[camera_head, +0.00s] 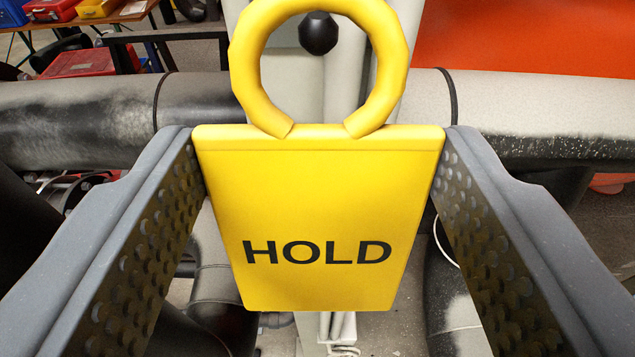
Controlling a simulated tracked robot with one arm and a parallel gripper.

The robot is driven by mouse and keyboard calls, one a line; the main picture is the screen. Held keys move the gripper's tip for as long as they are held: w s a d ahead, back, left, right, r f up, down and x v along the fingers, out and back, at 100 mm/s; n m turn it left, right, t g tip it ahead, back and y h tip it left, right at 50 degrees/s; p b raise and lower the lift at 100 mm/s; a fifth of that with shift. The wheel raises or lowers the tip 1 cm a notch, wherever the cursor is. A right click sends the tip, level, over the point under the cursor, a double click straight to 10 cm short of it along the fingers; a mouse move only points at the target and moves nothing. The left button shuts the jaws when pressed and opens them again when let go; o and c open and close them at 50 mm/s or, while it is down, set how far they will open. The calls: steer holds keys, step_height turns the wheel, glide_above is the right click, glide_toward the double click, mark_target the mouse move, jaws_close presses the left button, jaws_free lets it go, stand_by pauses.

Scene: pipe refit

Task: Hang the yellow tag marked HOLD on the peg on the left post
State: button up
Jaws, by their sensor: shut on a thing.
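The yellow tag marked HOLD (318,215) is upright in the middle of the head camera view, with its lettering facing me. A thick yellow ring, part of the tag, rises from its top edge. My gripper (320,150) is shut on the tag, one grey dimpled finger at each side edge. Behind the ring, a black round knob, which looks like the end of the peg (318,33), shows inside the ring's opening, near its upper part. It stands in front of a pale grey post (290,85). I cannot tell the distance between ring and peg.
A large worn pipe runs across behind the tag, its left part (90,110) black and grey, its right part (540,115) pale. An orange surface (530,35) is at the upper right. Bins and a red case (85,63) are at the upper left. More pipes lie below.

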steer(key=shift+r+p+x, duration=0.2)
steer(key=shift+p+x, duration=0.65)
steer(key=shift+x, duration=0.1)
steer(key=shift+r+p+x, duration=0.2)
steer(key=shift+p+x, duration=0.65)
steer(key=shift+x, duration=0.1)
steer(key=shift+w+f, duration=0.8)
steer(key=shift+w, duration=0.05)
steer(key=o, duration=1)
